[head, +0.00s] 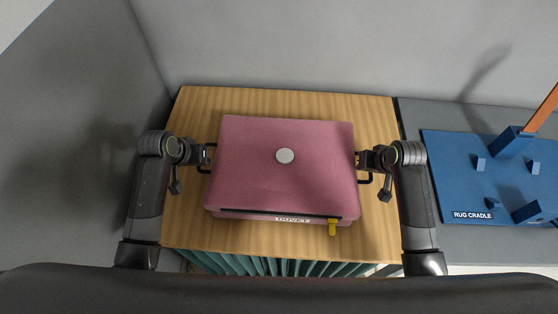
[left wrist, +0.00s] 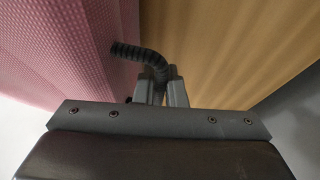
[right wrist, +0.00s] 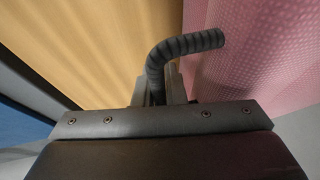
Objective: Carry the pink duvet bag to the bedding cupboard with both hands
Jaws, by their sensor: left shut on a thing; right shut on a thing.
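The pink duvet bag (head: 255,175) is at the middle of the head view, over a wooden top, with a pale round disc on its upper face, a DUVET label and a yellow tag at its front. My left gripper (head: 207,156) is shut on the bag's dark left handle, which shows as a ribbed loop (left wrist: 135,52) in the left wrist view. My right gripper (head: 363,160) is shut on the right handle, a ribbed loop (right wrist: 185,45) in the right wrist view. The bag looks level. I cannot tell whether its underside touches the wood.
The wooden top (head: 380,115) has bare margins around the bag. Teal pleated fabric (head: 280,265) hangs below its front edge. A blue rug cradle (head: 450,180) with upright blocks and an orange bar is at the right. Grey walls (head: 290,45) close off the back and left.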

